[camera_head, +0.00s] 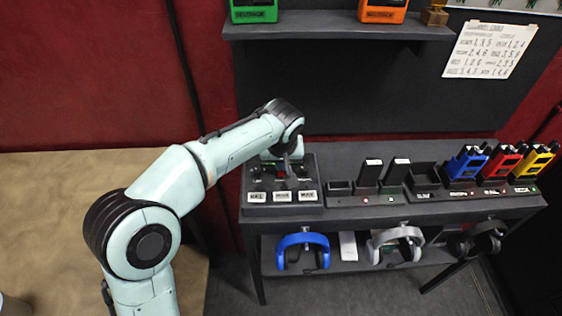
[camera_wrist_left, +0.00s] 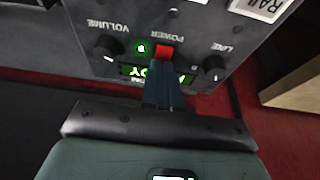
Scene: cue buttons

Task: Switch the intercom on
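The intercom (camera_head: 257,212) is a dark box with white-labelled keys at the left end of the shelf. In the left wrist view its panel appears upside down. The red power switch (camera_wrist_left: 165,50) sits between the volume knob (camera_wrist_left: 107,47) and the line knob (camera_wrist_left: 214,66). A small green light (camera_wrist_left: 141,48) beside the switch is lit. A green display (camera_wrist_left: 130,70) glows, partly hidden behind my fingers. My left gripper (camera_wrist_left: 163,68) is shut and empty, its fingertips at the red switch; I cannot tell whether they touch it. My right gripper is not in view.
Right of the intercom stand chargers with black radios (camera_head: 371,172) and blue (camera_head: 465,163), red (camera_head: 502,161) and yellow (camera_head: 537,160) radios. Headsets (camera_head: 302,239) hang below. An upper shelf (camera_head: 330,28) lies behind. A tan table (camera_head: 50,190) is at left.

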